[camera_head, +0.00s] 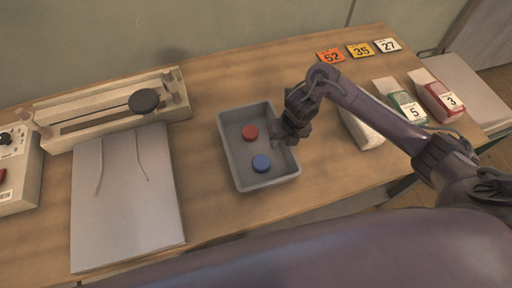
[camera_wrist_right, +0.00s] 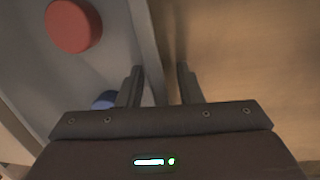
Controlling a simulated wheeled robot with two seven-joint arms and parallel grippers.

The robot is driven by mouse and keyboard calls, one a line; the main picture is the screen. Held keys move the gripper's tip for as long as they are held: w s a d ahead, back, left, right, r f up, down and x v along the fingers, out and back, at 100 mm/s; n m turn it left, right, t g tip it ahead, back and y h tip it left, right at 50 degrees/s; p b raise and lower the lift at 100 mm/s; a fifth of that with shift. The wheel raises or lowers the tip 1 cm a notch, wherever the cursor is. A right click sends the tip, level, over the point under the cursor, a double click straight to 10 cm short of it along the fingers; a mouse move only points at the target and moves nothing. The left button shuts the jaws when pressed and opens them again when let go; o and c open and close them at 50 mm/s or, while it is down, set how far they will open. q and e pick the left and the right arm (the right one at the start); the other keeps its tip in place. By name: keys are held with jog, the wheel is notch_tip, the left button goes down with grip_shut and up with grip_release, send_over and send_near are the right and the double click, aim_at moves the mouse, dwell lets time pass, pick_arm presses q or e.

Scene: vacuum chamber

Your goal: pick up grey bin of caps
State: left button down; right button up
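The grey bin (camera_head: 232,158) stands on the wooden table in the head view, with a red cap (camera_head: 250,132) and a blue cap (camera_head: 262,163) on its floor. My right gripper (camera_head: 291,138) is at the bin's right wall. In the right wrist view, the open fingers of the right gripper (camera_wrist_right: 160,84) lie on either side of the grey bin's wall (camera_wrist_right: 147,50), with a gap visible beside the wall. The red cap (camera_wrist_right: 73,25) and part of the blue cap (camera_wrist_right: 104,99) show inside the bin there. My left gripper is not in view.
A grey board (camera_head: 125,205) and a beige slide device (camera_head: 110,110) are left of the bin. A white item (camera_head: 362,130), a green packet (camera_head: 405,107) and a red packet (camera_head: 440,100) are to the right. Numbered cards (camera_head: 360,50) lie at the back.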

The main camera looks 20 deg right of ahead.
grip_shut()
dwell(1.3)
jog(key=shift+r, duration=0.1)
